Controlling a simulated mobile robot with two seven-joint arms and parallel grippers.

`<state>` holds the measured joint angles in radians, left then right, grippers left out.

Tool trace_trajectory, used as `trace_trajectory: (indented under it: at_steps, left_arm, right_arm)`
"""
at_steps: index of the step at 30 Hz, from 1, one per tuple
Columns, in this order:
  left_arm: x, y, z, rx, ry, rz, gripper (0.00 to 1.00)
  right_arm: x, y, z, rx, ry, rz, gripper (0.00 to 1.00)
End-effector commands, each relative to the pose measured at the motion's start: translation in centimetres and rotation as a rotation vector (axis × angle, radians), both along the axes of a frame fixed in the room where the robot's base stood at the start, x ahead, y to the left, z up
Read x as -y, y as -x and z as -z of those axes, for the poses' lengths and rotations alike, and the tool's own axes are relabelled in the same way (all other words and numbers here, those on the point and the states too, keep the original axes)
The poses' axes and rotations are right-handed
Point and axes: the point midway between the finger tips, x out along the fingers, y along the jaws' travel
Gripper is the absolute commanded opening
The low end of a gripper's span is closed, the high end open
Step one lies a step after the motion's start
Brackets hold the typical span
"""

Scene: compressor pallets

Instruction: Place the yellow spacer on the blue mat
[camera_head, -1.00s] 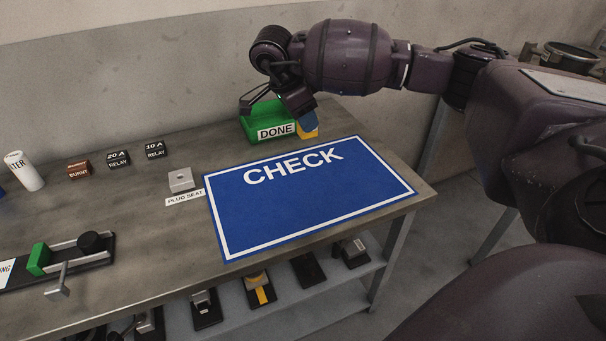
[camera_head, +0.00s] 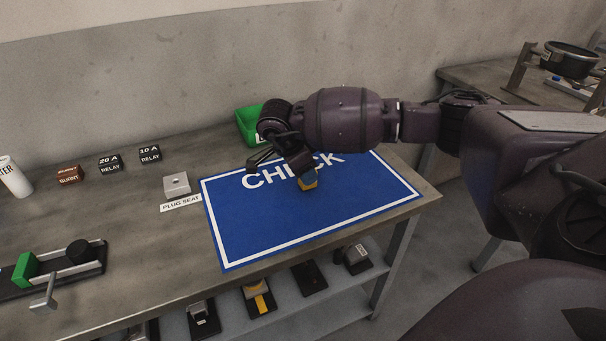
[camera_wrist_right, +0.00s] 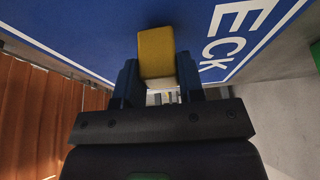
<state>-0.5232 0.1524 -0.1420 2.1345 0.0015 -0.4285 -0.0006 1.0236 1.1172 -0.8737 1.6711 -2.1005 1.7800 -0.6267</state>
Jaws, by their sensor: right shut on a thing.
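The yellow spacer (camera_wrist_right: 157,52) is held between the two fingers of my right gripper (camera_wrist_right: 160,82) in the right wrist view. In the head view my right gripper (camera_head: 306,178) is over the upper middle of the blue mat (camera_head: 290,225), by the word CHECK. My left gripper is in neither view.
A green bin (camera_head: 247,121) stands behind the mat, partly hidden by my right arm. A grey plug seat (camera_head: 176,185) and several small relay blocks (camera_head: 110,164) are to the left. A green clamp fixture (camera_head: 27,268) is at front left. The mat's front half is clear.

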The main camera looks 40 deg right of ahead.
Motion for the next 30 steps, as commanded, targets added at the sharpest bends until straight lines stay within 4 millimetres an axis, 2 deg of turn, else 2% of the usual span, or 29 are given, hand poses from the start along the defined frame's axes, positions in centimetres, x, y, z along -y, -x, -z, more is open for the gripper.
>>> trace_trajectory:
  at_steps: [2,14,15,19,30]
  left_arm:
    - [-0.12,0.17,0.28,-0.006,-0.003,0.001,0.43]
    - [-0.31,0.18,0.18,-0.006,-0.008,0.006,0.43]
    - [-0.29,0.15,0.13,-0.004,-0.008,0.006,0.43]
    - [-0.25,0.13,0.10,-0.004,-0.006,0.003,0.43]
    - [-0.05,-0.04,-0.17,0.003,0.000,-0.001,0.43]
  right_arm:
    - [0.00,0.01,0.92,-0.002,0.000,0.000,0.12]
    - [0.00,-0.02,1.17,0.001,0.000,0.000,0.12]
    - [0.00,-0.02,1.09,0.001,0.000,0.000,0.42]
    - [0.00,-0.02,1.06,0.001,0.000,0.000,0.61]
    - [-0.09,-0.07,0.45,0.004,0.000,-0.002,0.61]
